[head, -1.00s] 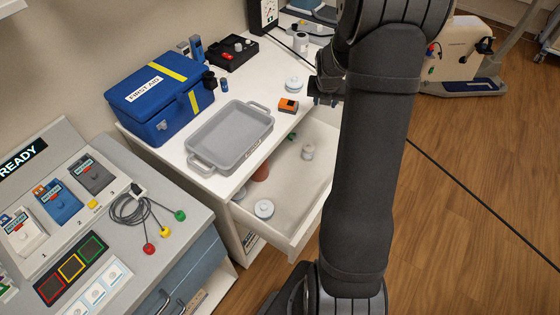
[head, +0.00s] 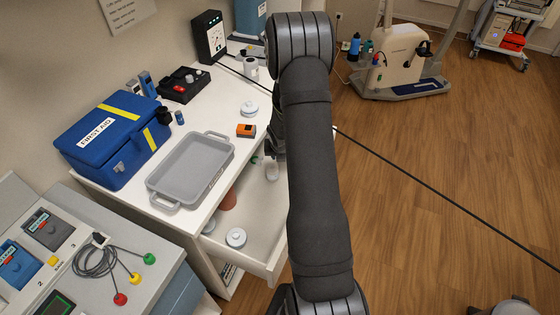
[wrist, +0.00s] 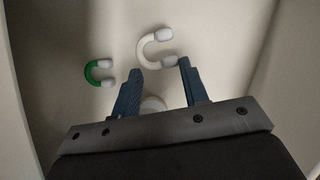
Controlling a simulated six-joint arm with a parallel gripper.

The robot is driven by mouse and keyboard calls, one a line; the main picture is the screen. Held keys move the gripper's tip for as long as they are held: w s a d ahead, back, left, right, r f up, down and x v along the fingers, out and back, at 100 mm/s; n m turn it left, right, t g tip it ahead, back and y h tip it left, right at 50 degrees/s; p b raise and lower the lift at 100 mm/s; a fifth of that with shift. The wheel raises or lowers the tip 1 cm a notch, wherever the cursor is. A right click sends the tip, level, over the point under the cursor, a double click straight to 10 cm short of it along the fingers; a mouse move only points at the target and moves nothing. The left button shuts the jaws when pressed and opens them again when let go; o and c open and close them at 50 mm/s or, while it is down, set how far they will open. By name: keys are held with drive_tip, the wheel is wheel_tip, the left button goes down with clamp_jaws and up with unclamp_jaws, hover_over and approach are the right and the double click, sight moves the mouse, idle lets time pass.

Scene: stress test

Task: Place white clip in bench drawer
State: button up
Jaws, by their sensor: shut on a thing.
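The white clip (wrist: 145,50), a U shape with grey tips, shows in the wrist view at my fingertips. My gripper (wrist: 160,68) has its blue fingers shut on the clip's near arm. The open bench drawer (head: 262,232) shows in the head view below the counter, and its pale floor fills the wrist view. My gripper is over the drawer's inside; its height above the floor is hard to tell. In the head view my arm hides the clip and most of the gripper.
A green clip (wrist: 92,72) lies in the drawer, left of my gripper. A grey tray (head: 190,168) stands on the counter above.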

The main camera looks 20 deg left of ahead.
drive_tip(key=shift+f, duration=1.3)
drive_tip(key=shift+f, duration=0.15)
drive_tip(key=o, duration=0.9)
drive_tip(key=v, duration=1.2)
drive_tip(key=shift+x, duration=5.9)
